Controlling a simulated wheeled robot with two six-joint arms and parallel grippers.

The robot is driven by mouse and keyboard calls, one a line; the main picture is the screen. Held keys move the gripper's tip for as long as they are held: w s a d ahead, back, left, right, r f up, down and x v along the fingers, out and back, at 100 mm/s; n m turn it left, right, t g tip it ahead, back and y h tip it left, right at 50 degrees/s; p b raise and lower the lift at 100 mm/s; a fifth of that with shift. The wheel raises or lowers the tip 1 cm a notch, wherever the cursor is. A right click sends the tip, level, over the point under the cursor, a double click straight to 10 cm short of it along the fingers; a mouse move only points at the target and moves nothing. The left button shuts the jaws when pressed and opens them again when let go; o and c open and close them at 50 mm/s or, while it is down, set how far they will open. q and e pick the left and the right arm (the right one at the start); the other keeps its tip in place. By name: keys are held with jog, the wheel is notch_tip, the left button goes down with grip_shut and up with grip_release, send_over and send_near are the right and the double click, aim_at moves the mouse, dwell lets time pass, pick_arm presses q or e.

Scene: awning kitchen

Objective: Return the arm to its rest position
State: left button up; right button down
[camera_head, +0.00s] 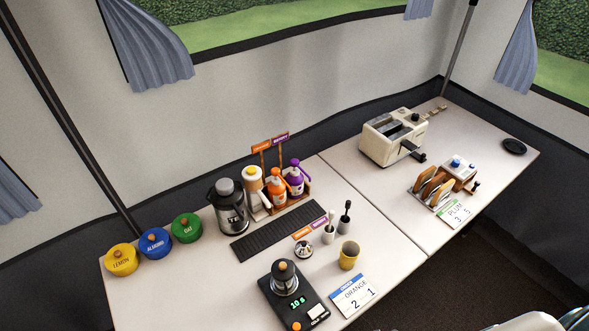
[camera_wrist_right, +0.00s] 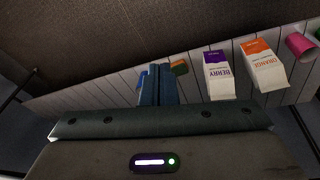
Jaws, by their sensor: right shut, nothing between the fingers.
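My right gripper (camera_wrist_right: 154,72) shows in the right wrist view, with its blue fingers together and nothing between them. It is over or in front of a pale slatted surface (camera_wrist_right: 110,88), and I cannot tell the gap between them. Neither gripper shows in the head view. A white and pale piece at that view's lower right corner may be part of my own body.
In the right wrist view, a purple-topped BERRY carton (camera_wrist_right: 219,75), an orange-topped ORANGE carton (camera_wrist_right: 264,64) and a pink cup (camera_wrist_right: 300,45) lie right of the fingers. The head view shows a table (camera_head: 345,205) with a toaster (camera_head: 393,137), scale (camera_head: 292,305) and black kettle (camera_head: 229,208).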

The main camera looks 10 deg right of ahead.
jog(key=s+f+b, duration=0.3)
jog(key=s+f, duration=0.6)
jog(key=f, duration=0.4)
jog(key=s+d+f+g+b, duration=0.1)
jog(key=s+f+b, duration=0.2)
jog(key=s+f, duration=0.6)
notch_tip(320, 180, down, 5)
jog(key=shift+s+r, duration=0.15)
jog(key=shift+s, duration=0.2)
jog(key=shift+d, duration=0.1)
